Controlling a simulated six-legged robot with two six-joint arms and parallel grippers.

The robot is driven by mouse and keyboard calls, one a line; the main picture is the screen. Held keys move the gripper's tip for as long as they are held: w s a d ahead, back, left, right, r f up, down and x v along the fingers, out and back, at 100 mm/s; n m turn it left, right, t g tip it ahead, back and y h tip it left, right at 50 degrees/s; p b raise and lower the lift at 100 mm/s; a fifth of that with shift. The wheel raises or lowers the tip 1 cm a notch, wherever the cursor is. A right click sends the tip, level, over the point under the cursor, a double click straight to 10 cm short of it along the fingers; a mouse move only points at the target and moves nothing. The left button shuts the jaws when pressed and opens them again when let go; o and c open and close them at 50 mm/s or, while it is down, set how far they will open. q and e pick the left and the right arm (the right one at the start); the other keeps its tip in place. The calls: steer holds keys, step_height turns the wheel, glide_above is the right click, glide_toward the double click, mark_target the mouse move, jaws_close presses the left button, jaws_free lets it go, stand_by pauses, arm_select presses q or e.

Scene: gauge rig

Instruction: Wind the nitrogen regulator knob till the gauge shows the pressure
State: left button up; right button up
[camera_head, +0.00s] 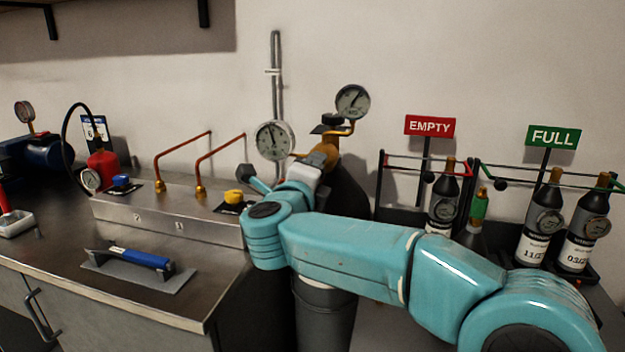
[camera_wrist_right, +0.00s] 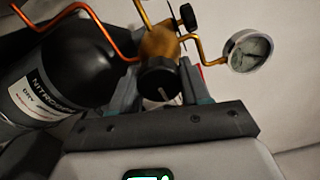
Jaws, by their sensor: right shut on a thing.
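The brass nitrogen regulator (camera_head: 327,149) sits on the dark cylinder (camera_head: 350,190), labelled nitrogen in the right wrist view (camera_wrist_right: 55,80). It carries a larger white gauge (camera_head: 273,141), its needle near upright and leaning left, and a smaller gauge (camera_head: 352,102). The scale figures are too small to read. One gauge (camera_wrist_right: 247,50) also shows in the right wrist view. My right gripper (camera_wrist_right: 162,88) is shut on the black regulator knob (camera_wrist_right: 160,82), one finger each side. In the head view my arm hides the knob. My left gripper is in neither view.
A steel bench box (camera_head: 165,212) with copper pipes and a yellow knob (camera_head: 234,197) stands left of the arm. A blue-handled trowel-like tool (camera_head: 140,259) lies in front. Right are EMPTY (camera_head: 430,126) and FULL (camera_head: 553,136) signs over racks with several small bottles.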

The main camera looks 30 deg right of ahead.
steer(key=shift+s+d+f, duration=0.1)
steer(key=shift+f, duration=0.05)
steer(key=o, duration=1)
steer(key=shift+s+d, duration=0.1)
steer(key=shift+s, duration=0.05)
steer(key=shift+o, duration=0.2)
steer(key=v, duration=1.6)
steer(key=shift+a, duration=0.3)
